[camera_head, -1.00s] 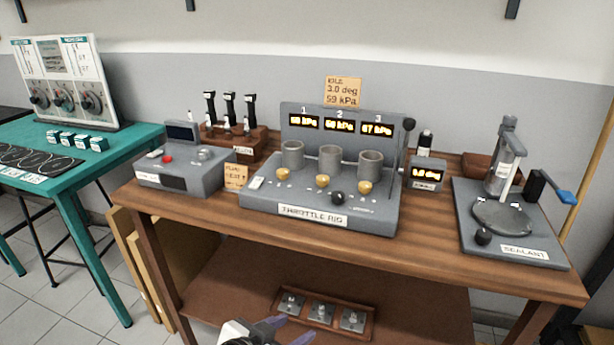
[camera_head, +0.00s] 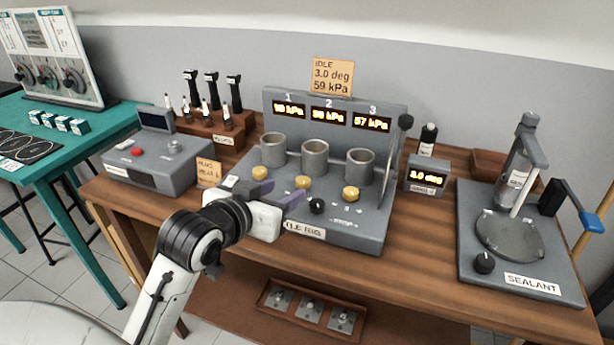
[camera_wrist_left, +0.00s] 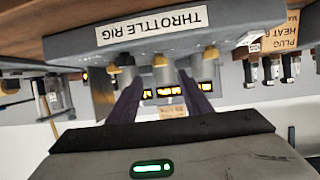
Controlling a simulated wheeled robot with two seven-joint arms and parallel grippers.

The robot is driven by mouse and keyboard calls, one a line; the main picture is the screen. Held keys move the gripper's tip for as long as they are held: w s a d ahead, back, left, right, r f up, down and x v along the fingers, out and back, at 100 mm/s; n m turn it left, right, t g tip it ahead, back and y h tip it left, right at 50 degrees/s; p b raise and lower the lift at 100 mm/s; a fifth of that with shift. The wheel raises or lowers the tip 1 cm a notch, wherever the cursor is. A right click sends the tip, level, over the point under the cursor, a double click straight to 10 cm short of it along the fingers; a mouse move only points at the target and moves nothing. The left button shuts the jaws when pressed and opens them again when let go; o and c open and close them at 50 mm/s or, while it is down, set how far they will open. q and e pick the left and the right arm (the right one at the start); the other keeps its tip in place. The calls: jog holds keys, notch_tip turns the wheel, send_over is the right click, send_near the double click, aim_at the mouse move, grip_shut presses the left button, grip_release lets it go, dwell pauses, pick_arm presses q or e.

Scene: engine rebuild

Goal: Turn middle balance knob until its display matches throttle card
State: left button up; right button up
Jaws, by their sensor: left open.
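The throttle rig (camera_head: 345,228) stands on the wooden bench with three yellow knobs along its front. The middle knob (camera_head: 303,182) sits below the second cup. Its display (camera_head: 327,116) glows with a kPa reading; its digits are too blurred to be sure of. The throttle card (camera_head: 332,76) above reads idle, 3.0 deg, 59 kPa. My left gripper (camera_head: 280,194) is open and empty in front of the rig, its fingers pointing at the middle knob. In the left wrist view the middle knob (camera_wrist_left: 160,60) shows between the finger lines, apparently beyond the tips. My right gripper is out of view.
A small 3.0 deg display (camera_head: 427,177) and the sealant stand (camera_head: 520,265) are to the right. A grey box with a red button (camera_head: 150,165) is at left.

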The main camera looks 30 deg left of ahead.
aim_at(301, 182)
pick_arm(q)
jog(key=x, duration=0.8)
jog(key=shift+w+f, duration=0.15)
jog(key=shift+w, duration=0.15)
jog(key=shift+a, duration=0.1)
jog(key=c, duration=1.1)
